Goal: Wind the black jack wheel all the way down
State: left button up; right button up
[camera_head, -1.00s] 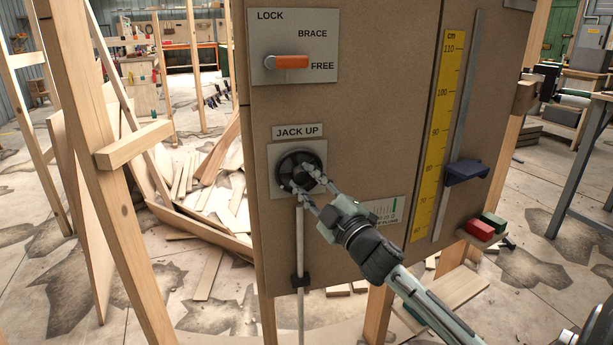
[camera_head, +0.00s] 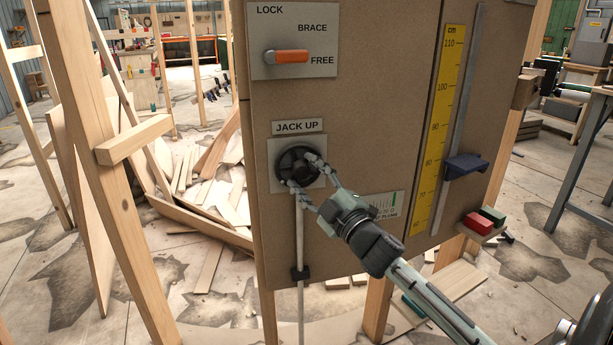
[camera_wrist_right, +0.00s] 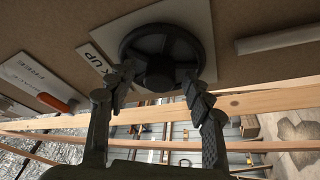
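The black jack wheel (camera_head: 297,167) sits on a pale plate under the "JACK UP" label (camera_head: 297,126) on the brown panel. It also shows in the right wrist view (camera_wrist_right: 160,60). My right gripper (camera_head: 301,172) is at the wheel, its fingertips spread and overlapping the wheel's right and lower edges. In the right wrist view my right gripper (camera_wrist_right: 159,82) has its fingers apart near both sides of the wheel, nothing clearly pinched between them. Whether they touch the rim cannot be told. My left gripper is not in view.
An orange lever (camera_head: 287,57) points toward FREE. A yellow cm scale (camera_head: 438,127) stands beside a rail with a dark blue block (camera_head: 465,166) near 80. A rod (camera_head: 300,235) runs below the wheel. Timber posts (camera_head: 105,170) stand at left; scrap boards lie behind.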

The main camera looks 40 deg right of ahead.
jog(key=v, duration=1.2)
dwell(0.4)
